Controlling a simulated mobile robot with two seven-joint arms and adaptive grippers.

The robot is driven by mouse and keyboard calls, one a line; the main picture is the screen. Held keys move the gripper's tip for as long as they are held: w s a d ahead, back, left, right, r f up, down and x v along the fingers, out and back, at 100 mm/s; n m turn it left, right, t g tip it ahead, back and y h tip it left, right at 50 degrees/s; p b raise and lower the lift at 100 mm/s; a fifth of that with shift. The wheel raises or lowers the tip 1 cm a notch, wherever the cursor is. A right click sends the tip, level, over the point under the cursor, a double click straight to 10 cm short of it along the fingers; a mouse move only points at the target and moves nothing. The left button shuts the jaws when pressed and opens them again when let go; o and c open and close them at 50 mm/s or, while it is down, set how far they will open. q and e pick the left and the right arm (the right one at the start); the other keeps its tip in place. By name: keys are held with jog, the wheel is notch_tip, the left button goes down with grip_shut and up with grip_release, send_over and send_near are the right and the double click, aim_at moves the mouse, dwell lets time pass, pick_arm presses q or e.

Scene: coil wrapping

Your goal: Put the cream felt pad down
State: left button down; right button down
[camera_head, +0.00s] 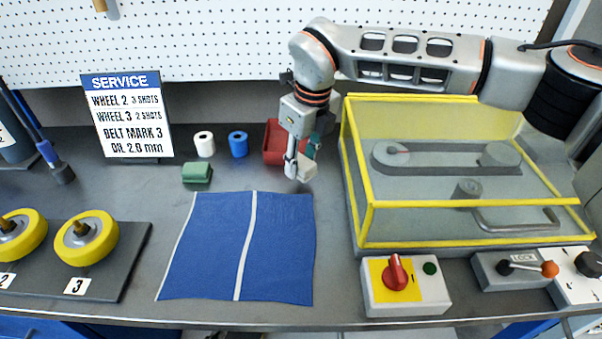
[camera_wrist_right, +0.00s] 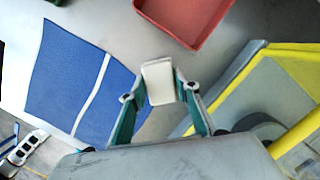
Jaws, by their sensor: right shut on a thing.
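The cream felt pad (camera_wrist_right: 159,82) is a small pale block between the fingers of my right gripper (camera_wrist_right: 160,105) in the right wrist view. My right gripper (camera_head: 298,172) is shut on it. In the head view the pad (camera_head: 307,172) shows partly behind the fingers, just in front of the red tray and beyond the blue mat's far right corner. I cannot tell whether it touches the table. My left gripper is not in view.
A red tray (camera_head: 272,158) stands behind the gripper. A green block (camera_head: 196,173), white roll (camera_head: 204,144) and blue roll (camera_head: 238,144) stand left. A yellow-framed guard box (camera_head: 357,205) is close on the right.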

aim_at(301, 174)
jog(key=shift+f, duration=1.9)
jog(key=shift+f, duration=0.2)
jog(key=c, duration=1.5)
grip_release()
jog(key=shift+r, duration=0.1)
jog(key=r, duration=0.4)
jog(key=s+d+r, duration=0.1)
jog(key=r, duration=0.7)
jog(key=shift+s+d, duration=0.15)
jog(key=shift+s, duration=0.05)
